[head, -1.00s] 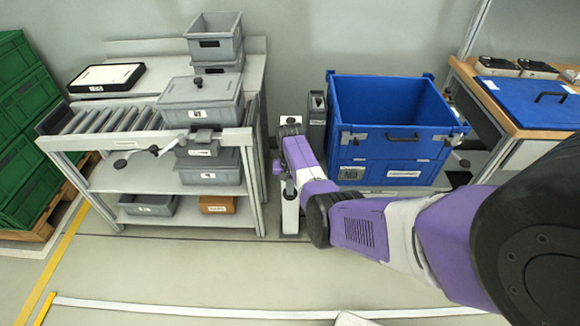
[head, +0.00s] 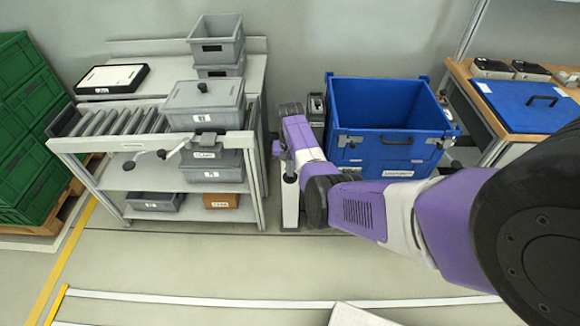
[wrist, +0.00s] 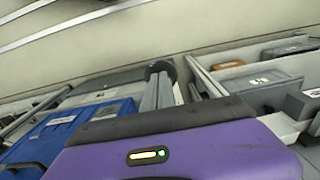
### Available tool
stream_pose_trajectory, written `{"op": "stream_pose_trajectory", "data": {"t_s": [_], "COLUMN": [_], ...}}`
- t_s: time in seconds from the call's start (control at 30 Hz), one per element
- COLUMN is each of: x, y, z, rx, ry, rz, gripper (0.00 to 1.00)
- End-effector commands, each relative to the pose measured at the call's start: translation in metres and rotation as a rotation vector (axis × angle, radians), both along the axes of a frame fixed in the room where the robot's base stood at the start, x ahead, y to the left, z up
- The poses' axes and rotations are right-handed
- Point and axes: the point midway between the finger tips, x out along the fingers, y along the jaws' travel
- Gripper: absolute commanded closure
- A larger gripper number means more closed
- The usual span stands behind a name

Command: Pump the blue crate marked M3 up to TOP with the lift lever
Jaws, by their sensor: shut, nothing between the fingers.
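The blue crate (head: 372,152) stands open-topped right of centre in the head view, with a pale label on its front too small to read. Part of it shows at the left of the wrist view (wrist: 65,127). A pale lift post (head: 290,205) stands left of the crate, with the dark lever end (head: 291,172) near its top. My gripper (head: 284,150) is at the lever, above the post. It is shut and empty; its fingertips are mostly hidden by my arm. I cannot tell whether it touches the lever.
A grey roller bench with shelves and grey bins (head: 204,104) stands close on the left. A wooden table with a blue lid (head: 525,104) is at the right. Green crates (head: 30,150) are stacked far left.

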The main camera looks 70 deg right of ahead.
Motion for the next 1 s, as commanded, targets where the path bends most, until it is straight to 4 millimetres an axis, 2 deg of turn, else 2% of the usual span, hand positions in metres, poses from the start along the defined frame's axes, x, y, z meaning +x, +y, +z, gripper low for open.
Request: {"op": "stream_pose_trajectory", "data": {"t_s": [0.43,0.87,1.0], "x": [0.000,0.000,0.000], "y": [0.000,0.000,0.000], "z": [-0.002,-0.020,-0.020], "rx": [0.000,0.000,0.000], "ry": [0.000,0.000,0.000], "rz": [0.000,0.000,0.000], "gripper": [1.00,1.00,1.00]}}
